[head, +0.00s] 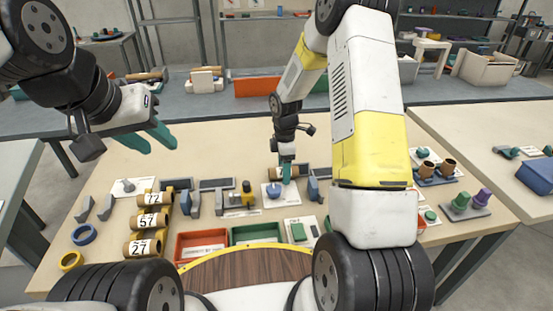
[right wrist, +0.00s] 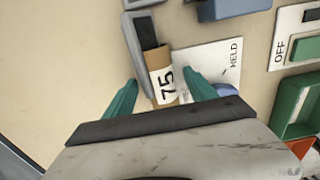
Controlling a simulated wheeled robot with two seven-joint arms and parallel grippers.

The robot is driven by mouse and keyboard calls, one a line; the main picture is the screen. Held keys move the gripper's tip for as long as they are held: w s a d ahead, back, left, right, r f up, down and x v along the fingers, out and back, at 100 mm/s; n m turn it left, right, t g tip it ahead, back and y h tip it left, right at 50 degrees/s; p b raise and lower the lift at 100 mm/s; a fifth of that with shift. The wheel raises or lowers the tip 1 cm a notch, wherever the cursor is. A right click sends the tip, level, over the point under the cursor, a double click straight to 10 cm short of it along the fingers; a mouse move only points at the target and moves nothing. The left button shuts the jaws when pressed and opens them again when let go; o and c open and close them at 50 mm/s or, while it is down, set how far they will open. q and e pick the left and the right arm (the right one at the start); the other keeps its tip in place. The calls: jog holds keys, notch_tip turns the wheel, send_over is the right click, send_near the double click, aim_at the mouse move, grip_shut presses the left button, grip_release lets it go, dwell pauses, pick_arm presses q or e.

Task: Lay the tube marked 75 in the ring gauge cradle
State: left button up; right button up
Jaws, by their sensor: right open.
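The tube marked 75 (right wrist: 163,84) is tan with a white label. In the right wrist view it lies between the two teal fingers of my right gripper (right wrist: 160,95), which is open, with gaps beside the tube. The tube's far end meets a grey bracket with a black strip (right wrist: 135,40); I cannot tell whether this is the ring gauge cradle or how the tube rests in it. In the head view my right gripper (head: 287,175) is low over the table and mostly hides the tube. My left gripper (head: 148,138) is open and empty, above the table's left side.
Tubes marked 72 (head: 152,198), 57 (head: 150,221) and 27 (head: 141,247) stand in a column at left. A white HELD card (right wrist: 215,62) lies beside the tube. Red (head: 201,247) and green (head: 255,234) trays are at the front. Blue (head: 84,235) and yellow (head: 71,261) rings lie at left.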

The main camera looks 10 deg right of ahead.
grip_shut()
dwell(0.3)
